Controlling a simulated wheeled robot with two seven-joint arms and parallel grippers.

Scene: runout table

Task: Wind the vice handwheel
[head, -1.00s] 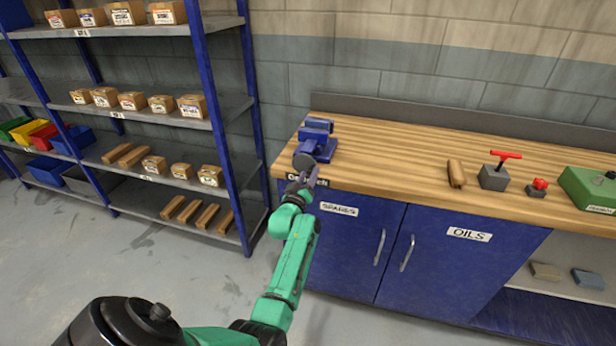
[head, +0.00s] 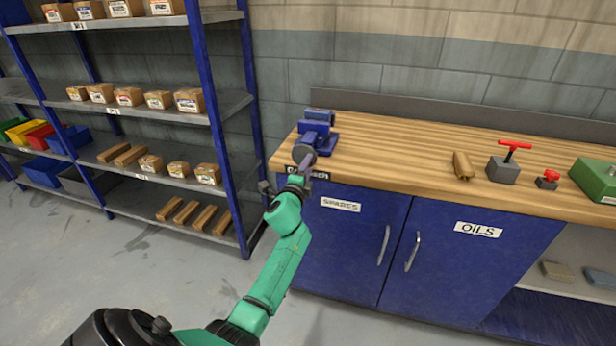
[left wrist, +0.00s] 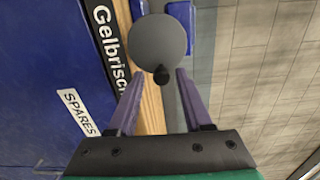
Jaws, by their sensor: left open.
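The blue vice (head: 318,130) stands at the left end of the wooden bench top. Its grey round handwheel (head: 302,156) faces the front left edge; the disc fills the top middle of the left wrist view (left wrist: 158,40). A small black knob (left wrist: 161,75) sits on the near rim of the wheel. My left gripper (head: 287,176) is open just in front of the handwheel. In the left wrist view its two purple fingers (left wrist: 159,76) lie either side of the knob, with gaps on both sides. I cannot tell the depth between fingertips and knob. My right gripper is out of view.
A blue cabinet (head: 345,240) with SPARES and OILS labels is under the bench top (head: 400,160). Shelving (head: 228,130) stands left; floor between is clear.

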